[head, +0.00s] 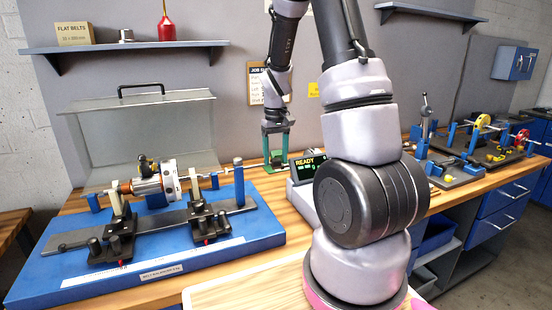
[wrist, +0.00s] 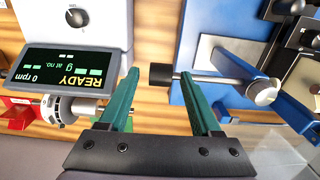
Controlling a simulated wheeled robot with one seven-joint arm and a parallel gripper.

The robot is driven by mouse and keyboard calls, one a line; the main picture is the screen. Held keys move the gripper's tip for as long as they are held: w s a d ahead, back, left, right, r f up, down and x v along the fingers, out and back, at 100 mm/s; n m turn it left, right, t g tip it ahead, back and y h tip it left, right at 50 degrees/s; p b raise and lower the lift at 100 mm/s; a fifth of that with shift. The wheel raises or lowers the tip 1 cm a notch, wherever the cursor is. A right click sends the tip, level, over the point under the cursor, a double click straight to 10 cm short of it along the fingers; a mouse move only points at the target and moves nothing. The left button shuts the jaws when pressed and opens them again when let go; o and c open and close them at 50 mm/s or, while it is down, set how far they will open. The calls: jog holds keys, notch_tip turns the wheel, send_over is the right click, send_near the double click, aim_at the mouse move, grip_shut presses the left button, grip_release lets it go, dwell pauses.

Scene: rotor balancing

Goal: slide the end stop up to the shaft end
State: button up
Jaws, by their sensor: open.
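The end stop is a steel rod with a black knob (wrist: 161,75) and a rounded silver tip (wrist: 263,92), seen in the wrist view at a blue holder. In the head view its blue post (head: 239,184) stands at the right end of the balancing stand (head: 150,225). The rotor (head: 158,184) lies on the stand's supports, its shaft running toward the post. My gripper (wrist: 158,75) is open, with its green fingers on either side of the knob; contact cannot be told. It also shows in the head view (head: 279,160). The gap between tip and shaft end is unclear.
A READY display (wrist: 75,78) stands close beside my gripper. A clear guard (head: 150,130) stands behind the rotor. Other blue fixtures (head: 470,145) stand at the right on the wooden bench. A shelf (head: 125,47) hangs above.

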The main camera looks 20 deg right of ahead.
jog(key=shift+f, duration=0.35)
grip_shut()
dwell(1.2)
